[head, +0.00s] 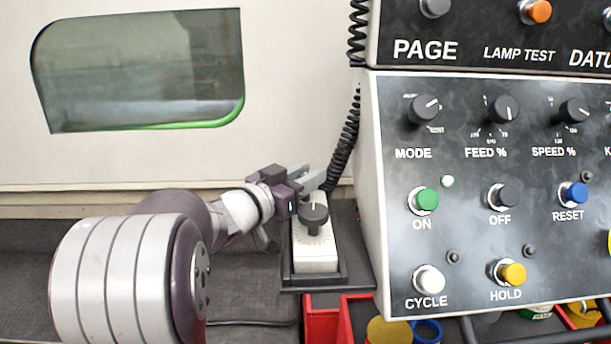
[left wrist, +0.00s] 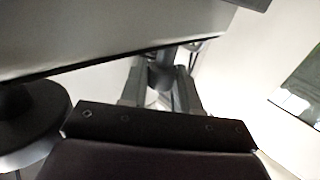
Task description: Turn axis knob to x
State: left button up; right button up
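The hand-held pendant (head: 316,246) is a pale box in a dark holder, standing left of the large control panel. A dark round knob (head: 313,218) with a white pointer line sits on its upper face; its small markings are too blurred to read. My left gripper (head: 308,175) is at the pendant's upper end, just above and behind the knob in the picture. In the left wrist view the fingers (left wrist: 162,85) point away past a dark rounded shape at the left that I cannot identify surely. My right gripper is not in view.
The control panel (head: 480,130) with several knobs and buttons fills the right side. A black coiled cable (head: 346,140) hangs behind the pendant. Red bins (head: 322,318) stand below it. A machine door with a window (head: 140,70) is behind my left arm.

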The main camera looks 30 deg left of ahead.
pick_arm(q)
jog(key=shift+a+r+m+h+p, duration=0.15)
jog(key=shift+m+h+p, duration=0.15)
jog(key=shift+h+p, duration=0.4)
jog(key=m+g+h+p, duration=0.3)
jog(key=m+h+p, duration=0.1)
jog(key=h+p, duration=0.1)
jog(key=shift+r, duration=0.1)
jog(key=m+g+h+p, duration=0.2)
jog(key=m+g+h, duration=0.1)
jog(key=g+h, duration=0.1)
jog(key=shift+m+p, duration=0.3)
jog(key=shift+f+m+g+h+p, duration=0.15)
jog(key=shift+m+g+h+p, duration=0.35)
jog(key=shift+m+g, duration=0.55)
jog(key=shift+f+m+g+h+p, duration=0.1)
jog(key=shift+m+g+h+p, duration=0.2)
jog(key=shift+m+g+h, duration=0.75)
jog(key=shift+n+g+y, duration=0.3)
jog(key=shift+g+y, duration=0.05)
jog(key=shift+g, duration=0.15)
jog(key=o, duration=0.9)
jog(key=shift+w, duration=0.1)
